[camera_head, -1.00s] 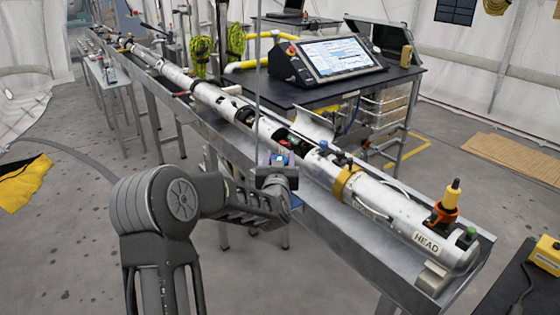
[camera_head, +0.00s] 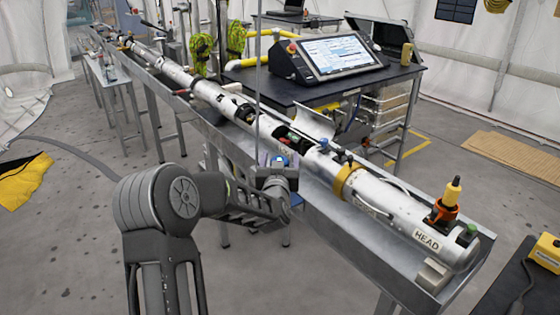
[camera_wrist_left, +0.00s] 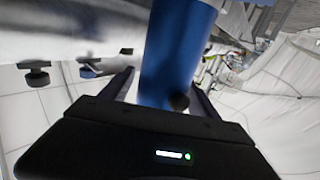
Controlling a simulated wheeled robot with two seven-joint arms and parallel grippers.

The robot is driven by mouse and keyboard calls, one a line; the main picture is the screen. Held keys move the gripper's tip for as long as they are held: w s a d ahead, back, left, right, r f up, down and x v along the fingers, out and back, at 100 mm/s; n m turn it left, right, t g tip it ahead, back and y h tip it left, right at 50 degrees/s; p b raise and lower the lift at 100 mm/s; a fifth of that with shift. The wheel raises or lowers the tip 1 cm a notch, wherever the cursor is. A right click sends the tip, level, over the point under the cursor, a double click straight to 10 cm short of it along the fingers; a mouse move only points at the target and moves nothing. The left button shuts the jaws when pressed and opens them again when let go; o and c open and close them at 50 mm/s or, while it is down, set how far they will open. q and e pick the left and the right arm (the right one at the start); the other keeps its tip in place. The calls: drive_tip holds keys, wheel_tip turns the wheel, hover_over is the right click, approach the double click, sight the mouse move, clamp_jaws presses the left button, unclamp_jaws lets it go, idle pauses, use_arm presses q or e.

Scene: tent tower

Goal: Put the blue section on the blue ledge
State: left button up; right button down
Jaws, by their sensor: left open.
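My left gripper (camera_head: 276,172) is open at the near side of the long metal trough, just below its edge. A small blue patch (camera_head: 281,160) shows at its tip in the head view. In the left wrist view a blue cylinder, likely the blue section (camera_wrist_left: 178,45), stands between the two spread fingers of the left gripper (camera_wrist_left: 163,85). I cannot tell whether the fingers touch it. I cannot pick out the blue ledge for certain. A small blue fitting (camera_head: 323,146) sits on the white tube. My right gripper is not in view.
The trough (camera_head: 345,238) holds a long white segmented tube (camera_head: 385,203) marked HEAD at its near end. A thin upright cable or rod (camera_head: 258,90) rises close to my gripper. A black table (camera_head: 285,92) with a monitor stands behind. Floor on the left is mostly clear.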

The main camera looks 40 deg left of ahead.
use_arm(q)
drive_tip(key=shift+r, duration=0.15)
drive_tip(key=b+v, duration=0.2)
drive_tip(key=v, duration=1)
idle(0.4)
drive_tip(key=s+d+f+m+g+h, duration=0.25)
drive_tip(key=d+f+h, duration=0.25)
drive_tip(key=d+f, duration=0.8)
drive_tip(key=s+d+f+m+g+h, duration=0.1)
drive_tip(key=s+d+f+g+h, duration=0.3)
drive_tip(key=d+f, duration=0.85)
drive_tip(key=s+d+f+g+h, duration=0.1)
drive_tip(key=s+d+f+g, duration=0.1)
drive_tip(key=s+f, duration=0.4)
drive_tip(key=s+d+f+m+g+h, duration=0.1)
drive_tip(key=s+d+f+g+h, duration=0.1)
drive_tip(key=s+d+f, duration=0.3)
drive_tip(key=s+d+f+g+h, duration=0.2)
drive_tip(key=s+d+f+g, duration=0.2)
drive_tip(key=s+f, duration=0.3)
drive_tip(key=s, duration=0.3)
drive_tip(key=shift+d, duration=0.25)
